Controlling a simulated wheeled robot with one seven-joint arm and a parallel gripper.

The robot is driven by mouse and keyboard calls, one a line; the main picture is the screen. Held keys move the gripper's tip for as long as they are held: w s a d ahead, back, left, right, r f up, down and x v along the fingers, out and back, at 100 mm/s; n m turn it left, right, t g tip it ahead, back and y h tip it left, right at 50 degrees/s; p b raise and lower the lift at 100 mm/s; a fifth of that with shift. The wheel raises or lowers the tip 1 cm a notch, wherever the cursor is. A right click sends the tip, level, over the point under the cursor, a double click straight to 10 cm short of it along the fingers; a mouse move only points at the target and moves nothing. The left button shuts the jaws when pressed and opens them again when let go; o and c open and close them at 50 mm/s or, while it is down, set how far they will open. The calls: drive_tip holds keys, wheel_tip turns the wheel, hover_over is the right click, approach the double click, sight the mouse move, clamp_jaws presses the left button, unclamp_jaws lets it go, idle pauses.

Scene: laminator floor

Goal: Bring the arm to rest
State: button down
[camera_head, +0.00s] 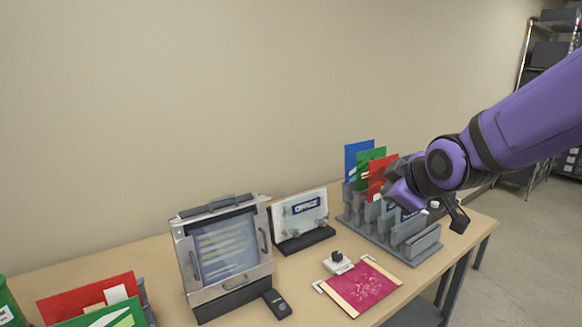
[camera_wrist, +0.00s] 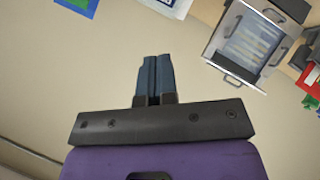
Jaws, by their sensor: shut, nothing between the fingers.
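My purple arm (camera_head: 525,115) reaches in from the right in the head view, above the right end of the table. My gripper (camera_head: 457,218) hangs near the grey folder rack, partly hidden by its own wrist. In the wrist view my gripper (camera_wrist: 153,62) shows its two dark fingers pressed together with nothing between them. The fingers stand against the plain wall and touch nothing that I can see.
The wooden table (camera_head: 150,255) holds a grey framed panel (camera_head: 225,250), a sign on a stand (camera_head: 300,215), a grey rack (camera_head: 420,243) with coloured folders, a magenta sheet (camera_head: 362,287) and a small white device (camera_head: 337,263). Shelving (camera_head: 545,60) stands behind at right.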

drive_tip(key=s+d+r+m+g, duration=0.1)
drive_tip(key=s+d+m, duration=0.2)
drive_tip(key=s, duration=0.4)
drive_tip(key=s+d+r+m+g+h, duration=0.1)
drive_tip(key=s+d+m, duration=0.3)
drive_tip(key=s, duration=0.4)
drive_tip(key=s+d+r+m+g+h, duration=0.1)
drive_tip(key=s+d+r+m+g, duration=0.1)
drive_tip(key=s, duration=0.5)
drive_tip(key=d+r+m, duration=0.1)
drive_tip(key=m, duration=0.1)
drive_tip(key=shift+s+d+m+g, duration=0.2)
drive_tip(key=shift+d+m+g, duration=0.1)
drive_tip(key=shift+m, duration=0.1)
